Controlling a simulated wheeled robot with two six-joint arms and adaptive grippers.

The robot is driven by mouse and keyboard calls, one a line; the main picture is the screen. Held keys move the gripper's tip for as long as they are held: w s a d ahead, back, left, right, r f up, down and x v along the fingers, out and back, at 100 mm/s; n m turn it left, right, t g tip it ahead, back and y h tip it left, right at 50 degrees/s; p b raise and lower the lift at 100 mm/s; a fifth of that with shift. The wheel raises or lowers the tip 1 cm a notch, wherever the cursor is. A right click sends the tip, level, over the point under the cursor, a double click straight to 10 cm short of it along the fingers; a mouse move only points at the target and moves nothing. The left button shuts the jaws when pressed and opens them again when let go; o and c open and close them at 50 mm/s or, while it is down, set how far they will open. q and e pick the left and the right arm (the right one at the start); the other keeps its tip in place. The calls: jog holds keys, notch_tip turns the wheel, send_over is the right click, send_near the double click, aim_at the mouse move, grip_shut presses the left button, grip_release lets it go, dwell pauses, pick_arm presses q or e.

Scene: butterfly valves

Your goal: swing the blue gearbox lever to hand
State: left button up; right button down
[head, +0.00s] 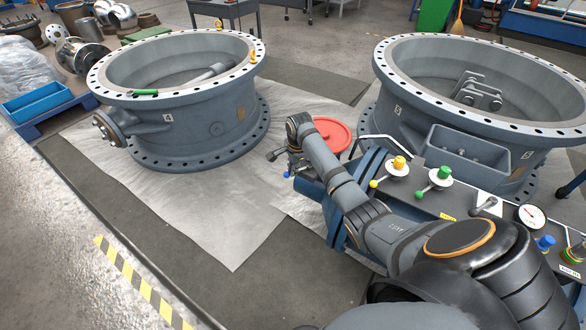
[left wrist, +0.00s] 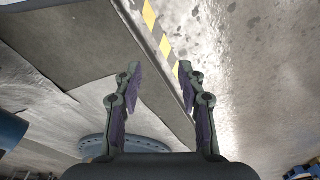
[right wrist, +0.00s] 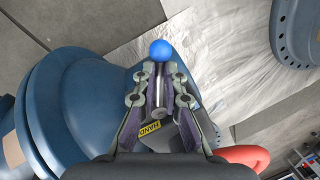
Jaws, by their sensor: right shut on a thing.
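The gearbox lever, a short metal rod with a blue ball knob (right wrist: 161,49), stands between the fingers of my right gripper (right wrist: 160,72) in the right wrist view. The gripper is shut on the rod just below the knob. The knob also shows in the head view (head: 287,174), under my right gripper (head: 297,164). A yellow HAND label (right wrist: 149,131) lies near the lever's foot, partly covered by the fingers. The blue gearbox body (right wrist: 80,95) fills the left of that view. My left gripper (left wrist: 160,69) is open and empty above the floor.
A red handwheel (head: 332,135) is close beside my right gripper. Two large grey valve bodies (head: 190,125) (head: 410,118) stand behind. A panel with yellow (head: 399,162) and green (head: 444,172) knobs is at right. Pale sheeting (head: 235,215) at centre is clear.

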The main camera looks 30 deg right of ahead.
pick_arm(q)
jog(key=shift+s+r, duration=0.1)
jog(key=shift+r, duration=0.05)
